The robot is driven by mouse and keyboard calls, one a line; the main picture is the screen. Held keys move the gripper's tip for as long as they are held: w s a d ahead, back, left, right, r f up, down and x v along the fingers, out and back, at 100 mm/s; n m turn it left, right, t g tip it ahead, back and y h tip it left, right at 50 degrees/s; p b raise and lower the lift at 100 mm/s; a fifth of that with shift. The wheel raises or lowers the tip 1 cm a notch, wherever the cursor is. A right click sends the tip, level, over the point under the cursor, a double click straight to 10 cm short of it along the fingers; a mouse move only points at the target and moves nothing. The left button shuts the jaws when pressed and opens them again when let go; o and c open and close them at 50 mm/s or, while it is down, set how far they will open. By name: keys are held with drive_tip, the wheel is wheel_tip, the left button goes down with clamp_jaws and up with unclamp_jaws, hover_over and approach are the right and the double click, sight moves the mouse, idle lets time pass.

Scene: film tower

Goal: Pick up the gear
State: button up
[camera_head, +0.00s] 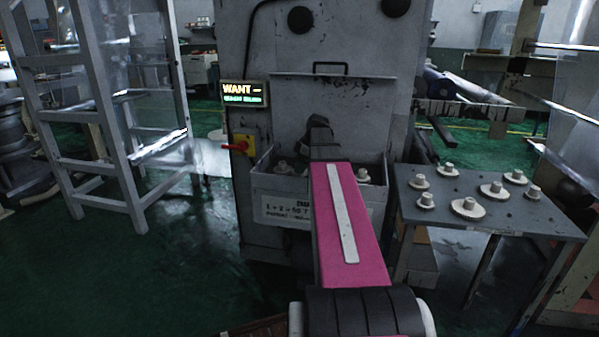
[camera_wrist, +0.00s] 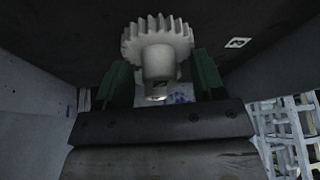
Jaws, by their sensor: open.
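A pale toothed gear (camera_wrist: 157,45) with a round hub shows large in the wrist view, between the two green fingers of my gripper (camera_wrist: 160,66). The fingers are apart, one on each side of the hub; I cannot tell whether either touches it. In the head view my pink arm reaches into a grey bin (camera_head: 280,208) against the machine and hides its middle. Which of the bin's gears is between my fingers is unclear.
A grey table (camera_head: 480,213) on the right holds several pale gears of different sizes. The tall machine (camera_head: 345,100) stands behind the bin, with a lit sign (camera_head: 245,93) reading "WANT" at its left. A grey ladder-like frame (camera_head: 105,130) stands at left. Green floor lies open between.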

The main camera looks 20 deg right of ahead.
drive_tip(key=c, duration=1)
drive_tip(key=shift+r, duration=0.15)
